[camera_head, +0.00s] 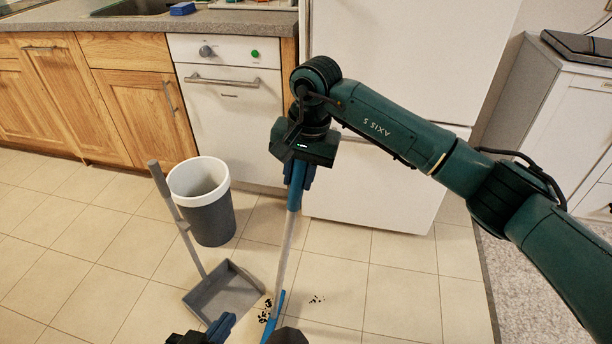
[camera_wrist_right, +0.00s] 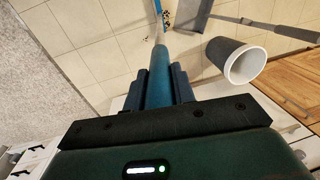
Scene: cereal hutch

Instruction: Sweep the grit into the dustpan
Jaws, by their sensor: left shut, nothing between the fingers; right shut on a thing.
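The broom has a blue grip (camera_head: 294,196), a grey shaft and a blue head (camera_head: 273,318) on the tiled floor. My right gripper (camera_head: 298,178) is shut on the broom's blue grip, which also shows between its fingers in the right wrist view (camera_wrist_right: 178,80). Dark grit (camera_head: 268,306) lies on the floor between the broom head and the grey dustpan (camera_head: 228,294). More grit (camera_head: 317,299) lies to the right of the broom head. The dustpan's long handle slants up to the left. My left gripper (camera_head: 207,332) is shut and empty at the bottom edge, near the dustpan; it is partly cut off.
A grey bin with a white rim (camera_head: 198,178) stands behind the dustpan, close to its handle. Wooden cabinets (camera_head: 140,110), a white dishwasher (camera_head: 232,125) and a white fridge (camera_head: 400,60) line the back. Floor tiles at left and right are clear.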

